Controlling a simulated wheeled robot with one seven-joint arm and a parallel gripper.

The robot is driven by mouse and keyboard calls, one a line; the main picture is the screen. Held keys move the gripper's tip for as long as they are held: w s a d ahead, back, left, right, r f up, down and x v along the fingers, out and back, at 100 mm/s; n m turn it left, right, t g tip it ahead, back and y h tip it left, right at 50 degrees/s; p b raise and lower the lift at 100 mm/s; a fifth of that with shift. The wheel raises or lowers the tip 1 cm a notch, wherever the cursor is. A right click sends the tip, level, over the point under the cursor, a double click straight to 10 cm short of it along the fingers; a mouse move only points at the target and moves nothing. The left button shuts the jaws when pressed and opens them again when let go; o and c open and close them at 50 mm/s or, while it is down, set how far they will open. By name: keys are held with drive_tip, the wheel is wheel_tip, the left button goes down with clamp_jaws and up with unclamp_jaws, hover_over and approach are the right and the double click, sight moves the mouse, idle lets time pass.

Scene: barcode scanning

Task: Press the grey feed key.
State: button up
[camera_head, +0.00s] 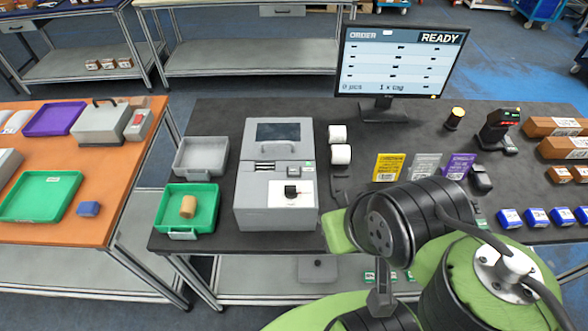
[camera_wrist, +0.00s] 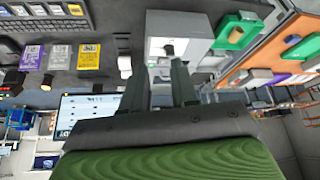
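A light grey label printer (camera_head: 250,190) stands on the dark table, left of the centre in the head view. It has a dark window on its lid, a slot on the front and a white panel (camera_head: 283,201) with a black knob-like part (camera_head: 292,190). A small key-like spot (camera_head: 308,167) sits near its right edge; I cannot tell which part is the grey feed key. In the wrist view the printer (camera_wrist: 180,24) appears beyond my gripper (camera_wrist: 158,80), whose two dark fingers are apart with nothing visible between them. The fingertips are not clear in the head view.
A green tray (camera_head: 205,218) with a tan piece and a grey tray (camera_head: 198,172) stand left of the printer. White rolls (camera_head: 340,154) stand to its right. A monitor (camera_head: 400,62) reading READY stands behind. Coloured cards and boxes lie on the right.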

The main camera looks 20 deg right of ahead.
clamp_jaws()
idle(1.3)
